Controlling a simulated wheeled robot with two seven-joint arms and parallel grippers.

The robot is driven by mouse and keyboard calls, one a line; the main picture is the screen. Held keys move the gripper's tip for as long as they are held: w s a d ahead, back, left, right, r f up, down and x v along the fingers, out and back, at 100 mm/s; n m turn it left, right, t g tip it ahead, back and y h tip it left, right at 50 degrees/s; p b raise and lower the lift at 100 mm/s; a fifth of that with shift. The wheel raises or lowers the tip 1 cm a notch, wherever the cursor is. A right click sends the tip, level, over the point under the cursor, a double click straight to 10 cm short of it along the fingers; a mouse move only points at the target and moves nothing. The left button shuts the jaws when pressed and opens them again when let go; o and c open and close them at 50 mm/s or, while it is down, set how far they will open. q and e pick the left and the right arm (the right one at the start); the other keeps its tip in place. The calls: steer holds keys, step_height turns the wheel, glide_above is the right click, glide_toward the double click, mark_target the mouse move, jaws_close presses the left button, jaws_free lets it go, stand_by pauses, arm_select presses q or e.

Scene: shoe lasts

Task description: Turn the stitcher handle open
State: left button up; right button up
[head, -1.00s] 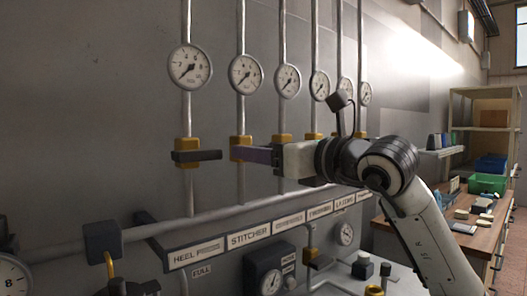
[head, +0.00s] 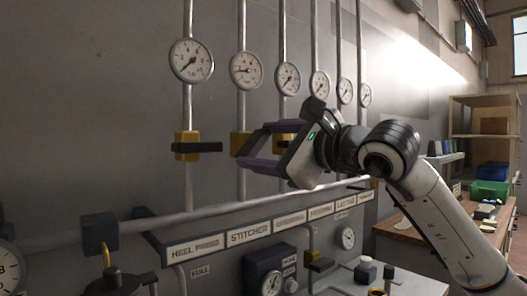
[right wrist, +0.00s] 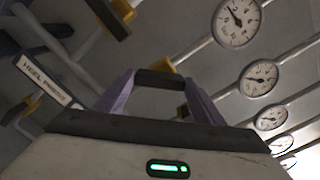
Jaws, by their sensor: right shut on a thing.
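The stitcher valve is the second from the left in the head view, a yellow body (head: 238,145) on a vertical pipe above the STITCHER label (head: 249,235). My right gripper (head: 257,147) is at this valve, rolled so that its purple fingers sit one above the other at a slant. In the right wrist view the dark handle (right wrist: 160,79) spans between the fingertips, and the gripper is shut on it. In the head view the fingers mostly hide the handle. The stitcher gauge (head: 246,71) has its needle pointing roughly left. My left gripper is not in view.
The heel press valve (head: 187,147), with its dark handle level, is close on the left. Further valves and gauges (head: 287,79) line the wall to the right, partly behind my arm. A sloped label rail (head: 270,226) runs below. A workbench (head: 405,232) stands at right.

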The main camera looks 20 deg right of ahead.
steer(key=n, duration=0.2)
steer(key=shift+n+b, duration=0.3)
steer(key=shift+n, duration=0.1)
steer(key=n, duration=0.3)
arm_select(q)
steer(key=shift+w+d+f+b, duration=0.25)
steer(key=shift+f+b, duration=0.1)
arm_select(e)
steer(key=shift+f+n, duration=0.1)
steer(key=shift+n, duration=1.3)
steer(key=shift+a, duration=0.1)
steer(key=o, duration=1.1)
steer(key=shift+c, duration=0.2)
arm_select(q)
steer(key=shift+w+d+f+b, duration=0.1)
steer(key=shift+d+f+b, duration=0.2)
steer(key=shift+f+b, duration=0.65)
arm_select(e)
steer(key=v, duration=1)
steer(key=shift+s, duration=0.2)
